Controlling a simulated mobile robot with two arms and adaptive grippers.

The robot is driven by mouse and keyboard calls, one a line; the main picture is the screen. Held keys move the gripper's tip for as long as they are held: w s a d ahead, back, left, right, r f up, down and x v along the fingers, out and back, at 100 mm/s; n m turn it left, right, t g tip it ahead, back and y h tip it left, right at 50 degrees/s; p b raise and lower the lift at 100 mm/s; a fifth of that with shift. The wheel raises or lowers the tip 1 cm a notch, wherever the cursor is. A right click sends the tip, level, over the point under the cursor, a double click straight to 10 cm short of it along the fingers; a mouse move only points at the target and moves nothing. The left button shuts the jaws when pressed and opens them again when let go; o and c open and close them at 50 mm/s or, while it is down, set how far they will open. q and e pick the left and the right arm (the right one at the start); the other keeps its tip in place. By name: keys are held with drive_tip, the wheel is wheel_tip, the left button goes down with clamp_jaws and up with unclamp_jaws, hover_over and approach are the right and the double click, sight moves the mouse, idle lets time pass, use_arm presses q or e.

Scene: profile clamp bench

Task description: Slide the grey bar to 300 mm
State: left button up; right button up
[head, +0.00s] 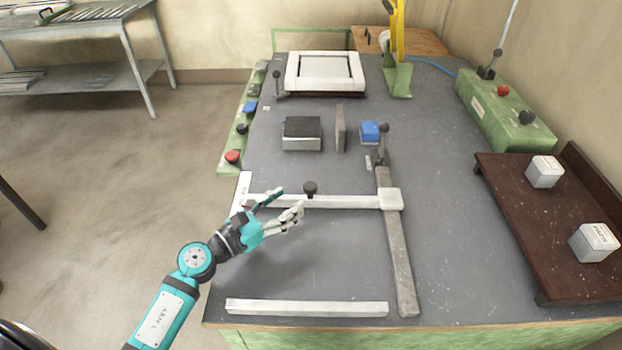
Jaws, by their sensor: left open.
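A long grey bar (398,255) lies on the bench, running from the back towards the front edge. A pale block (390,199) sits across it where it meets a white rail (350,202) coming from the left. A black knob (310,188) stands up from the rail. A white plate (241,190) is at the rail's left end; its marks are too small to read. My left gripper (290,200) is open and empty, just left of the knob and in front of the rail, apart from the grey bar. My right gripper is not in view.
A loose pale bar (306,308) lies along the front edge. A dark-topped block (302,134), an upright grey plate (340,129) and a blue block (370,132) stand behind the rail. A brown tray (515,225) with two pale weights is at right. Bench between rail and front bar is clear.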

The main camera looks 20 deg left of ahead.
sight(305, 189)
use_arm(q)
drive_tip(key=p+x, duration=0.1)
drive_tip(key=x, duration=0.6)
drive_tip(key=shift+w, duration=0.2)
drive_tip(key=shift+w+d, duration=0.25)
drive_tip(key=shift+w, duration=0.05)
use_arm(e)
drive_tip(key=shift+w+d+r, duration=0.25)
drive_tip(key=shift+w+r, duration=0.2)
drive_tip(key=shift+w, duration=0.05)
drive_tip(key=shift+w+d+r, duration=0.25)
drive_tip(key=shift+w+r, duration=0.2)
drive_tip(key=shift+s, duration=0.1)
